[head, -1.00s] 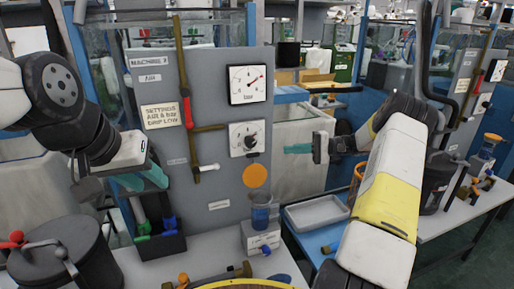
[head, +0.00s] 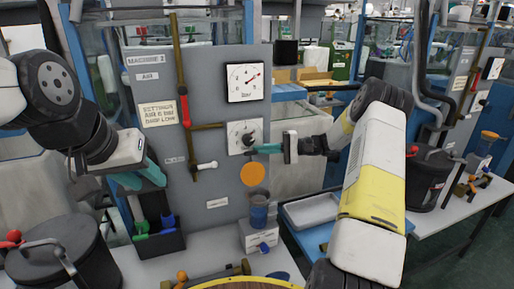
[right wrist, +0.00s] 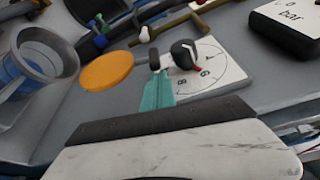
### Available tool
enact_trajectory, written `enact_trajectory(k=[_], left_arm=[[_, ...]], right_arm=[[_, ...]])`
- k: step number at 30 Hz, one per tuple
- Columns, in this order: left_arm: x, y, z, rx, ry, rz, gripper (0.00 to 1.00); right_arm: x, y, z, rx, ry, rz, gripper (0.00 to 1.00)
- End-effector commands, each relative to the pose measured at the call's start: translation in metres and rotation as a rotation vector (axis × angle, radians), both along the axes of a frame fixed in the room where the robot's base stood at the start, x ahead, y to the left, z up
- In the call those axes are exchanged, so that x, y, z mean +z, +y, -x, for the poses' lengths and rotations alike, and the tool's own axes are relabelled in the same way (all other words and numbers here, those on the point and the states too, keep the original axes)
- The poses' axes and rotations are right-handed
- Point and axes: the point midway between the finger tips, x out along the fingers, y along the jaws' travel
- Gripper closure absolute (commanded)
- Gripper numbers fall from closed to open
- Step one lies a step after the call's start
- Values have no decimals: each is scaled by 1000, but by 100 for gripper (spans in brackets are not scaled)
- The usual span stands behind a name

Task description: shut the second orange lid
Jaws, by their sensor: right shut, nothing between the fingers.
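The orange lid (head: 252,174) stands raised against the grey panel, above and behind a blue cup (head: 258,212) on a white block. In the right wrist view the lid (right wrist: 107,70) shows as an orange disc left of the fingertips, with the cup (right wrist: 42,62) further left. My right gripper (head: 262,149) is shut and empty, a little above and right of the lid, near the lower dial; its teal fingers also show in the right wrist view (right wrist: 157,90). I see no contact with the lid. My left gripper (head: 140,180) is open and empty, left of the panel's middle.
The lower dial (head: 243,136) has a black knob close to my right fingertips. A brass pipe with a white-ended lever (head: 207,166) is left of the lid. A grey tray (head: 312,213) stands right of the cup. Another orange lid (head: 490,135) is on the far right machine.

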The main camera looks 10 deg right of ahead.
Motion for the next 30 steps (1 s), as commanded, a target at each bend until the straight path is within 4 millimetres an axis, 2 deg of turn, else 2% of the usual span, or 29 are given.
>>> enact_trajectory(k=[8, 14, 30], left_arm=[[0, 0, 0, 0, 0, 0, 64], [0, 0, 0, 0, 0, 0, 64], [0, 0, 0, 0, 0, 0, 64]], right_arm=[[1, -1, 2, 0, -17, -4, 100], [3, -3, 12, -1, -90, -20, 100], [5, -15, 70, -3, -550, -111, 100]])
